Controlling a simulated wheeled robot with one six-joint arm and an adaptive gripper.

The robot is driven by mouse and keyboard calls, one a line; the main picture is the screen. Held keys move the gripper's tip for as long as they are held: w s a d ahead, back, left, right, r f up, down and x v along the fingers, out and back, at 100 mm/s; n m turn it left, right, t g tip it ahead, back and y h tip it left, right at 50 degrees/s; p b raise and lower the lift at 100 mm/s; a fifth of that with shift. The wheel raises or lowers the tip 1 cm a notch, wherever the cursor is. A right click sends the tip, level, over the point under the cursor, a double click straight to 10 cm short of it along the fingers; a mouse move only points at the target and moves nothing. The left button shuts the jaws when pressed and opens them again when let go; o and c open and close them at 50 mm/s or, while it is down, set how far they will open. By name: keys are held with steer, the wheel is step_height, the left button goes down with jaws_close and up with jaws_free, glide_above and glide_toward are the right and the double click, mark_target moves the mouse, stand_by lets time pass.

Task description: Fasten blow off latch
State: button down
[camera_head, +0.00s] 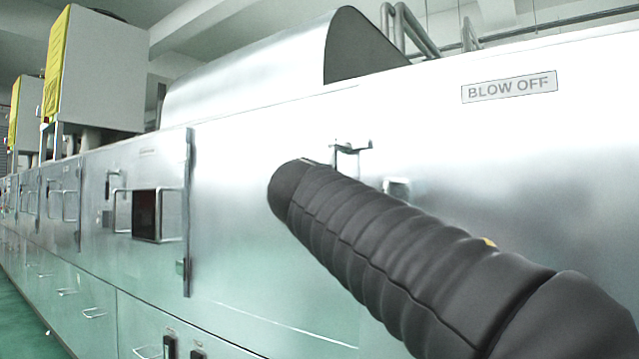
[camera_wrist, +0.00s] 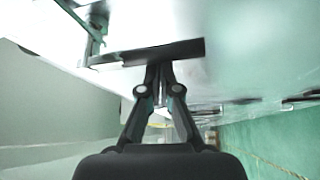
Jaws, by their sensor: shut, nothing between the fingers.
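In the head view, a metal panel carries the BLOW OFF label (camera_head: 509,87). Below and left of it is a small latch (camera_head: 350,148) with a thin bar across its top; its lower part is hidden behind my sleeved arm. My gripper is hidden in the head view. In the wrist view, my gripper (camera_wrist: 158,68) is shut and empty, its fingertips together just at a dark flat bar (camera_wrist: 185,50). I cannot tell whether the tips touch the bar. A metal bracket (camera_wrist: 97,24) shows at the upper left; I cannot tell if it belongs to the latch.
A small metal block (camera_head: 397,187) sits on the panel right of the latch. A door with a window (camera_head: 146,214) and handle (camera_head: 116,210) is at the left. In the wrist view, the green floor (camera_wrist: 270,140) is open on the right.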

steer(key=w+a, duration=0.1)
steer(key=a, duration=0.3)
steer(key=s+b, duration=0.2)
steer(key=s, duration=0.7)
steer(key=shift+s, duration=0.3)
